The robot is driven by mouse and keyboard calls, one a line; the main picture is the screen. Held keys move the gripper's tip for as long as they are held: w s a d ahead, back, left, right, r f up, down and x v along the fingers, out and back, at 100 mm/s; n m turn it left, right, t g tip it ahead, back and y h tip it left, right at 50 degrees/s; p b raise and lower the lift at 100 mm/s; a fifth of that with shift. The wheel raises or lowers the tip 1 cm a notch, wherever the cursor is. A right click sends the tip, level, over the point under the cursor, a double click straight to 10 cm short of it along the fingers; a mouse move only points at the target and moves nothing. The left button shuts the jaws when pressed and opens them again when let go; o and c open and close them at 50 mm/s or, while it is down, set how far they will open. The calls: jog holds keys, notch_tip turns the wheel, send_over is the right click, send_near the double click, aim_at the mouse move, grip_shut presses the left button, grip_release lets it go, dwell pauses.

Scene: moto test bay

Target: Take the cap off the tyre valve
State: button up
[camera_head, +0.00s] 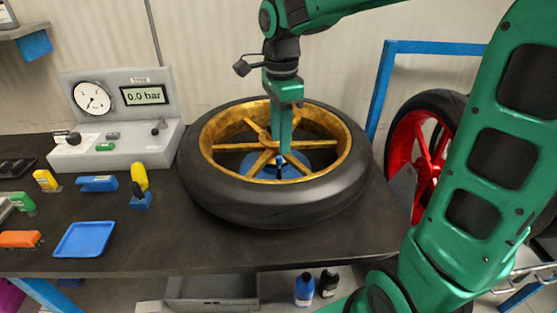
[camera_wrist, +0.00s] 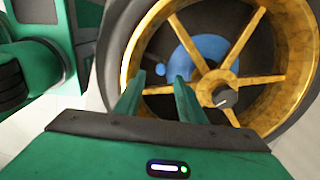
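The motorcycle wheel (camera_head: 230,193) lies flat on the dark bench, with a black tyre and a gold spoked rim. My gripper (camera_head: 285,150) points down inside the rim, over the front spokes. In the wrist view my gripper (camera_wrist: 160,75) shows two green fingers apart, with a gap between the tips. A small light-blue piece (camera_wrist: 160,69) shows in that gap; it may be the valve cap, but I cannot tell for sure. I cannot tell whether the fingers touch it. The valve stem is not clearly visible.
A blue disc (camera_wrist: 200,55) shows beneath the spokes. A gauge box (camera_head: 115,140) reading 0.0 bar stands at the back left. A blue tray (camera_head: 85,239), a yellow-handled tool (camera_head: 140,178) and other small tools lie left of the wheel. A red-rimmed wheel (camera_head: 400,150) stands behind right.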

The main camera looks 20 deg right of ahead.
aim_at(279, 157)
jog(key=shift+w+a+f, duration=0.1)
jog(key=shift+f, duration=2.5)
grip_shut()
